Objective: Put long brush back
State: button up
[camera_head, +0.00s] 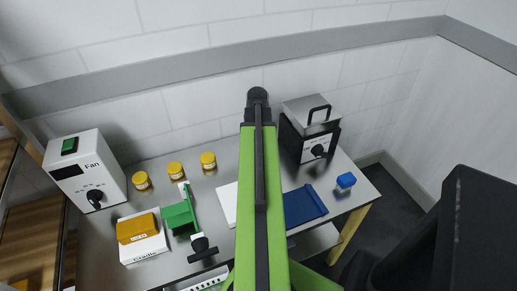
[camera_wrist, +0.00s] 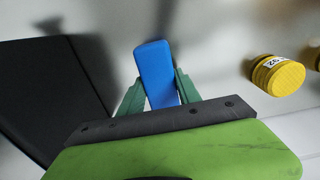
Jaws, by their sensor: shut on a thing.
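In the wrist view, my gripper (camera_wrist: 158,95) has its two green fingers on either side of a long blue bar with rounded corners, which looks like the long brush (camera_wrist: 156,72). It is shut on it, and the bar points away from the wrist. I see no bristles, and its lower end is hidden behind my dark gripper bar. In the head view, my green arm reaches up the middle of the picture and hides the gripper and the held brush. No holder for the brush can be made out for certain.
On the steel table (camera_head: 110,262) stand a Fan box (camera_head: 85,172), yellow jars (camera_head: 208,160), a green device (camera_head: 180,216), a white cradle (camera_head: 143,250) with an orange-yellow block (camera_head: 137,228), a black-and-silver box (camera_head: 311,127), a blue mat (camera_head: 305,206) and a small blue block (camera_head: 346,181). A wall stands behind.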

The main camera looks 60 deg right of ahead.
jog(key=o, duration=1.2)
jog(key=shift+r, duration=0.1)
notch_tip(320, 180, up, 12)
jog(key=p, duration=1.2)
jog(key=shift+p, duration=0.3)
jog(key=w+a+n, duration=0.4)
jog(key=w+a, duration=1.3)
jog(key=a, duration=0.5)
jog(key=w+a+n, duration=0.1)
jog(key=w+a, duration=0.1)
jog(key=a, duration=1.1)
jog(key=w+a+n, duration=0.2)
jog(key=a, duration=1.2)
jog(key=shift+w, duration=0.4)
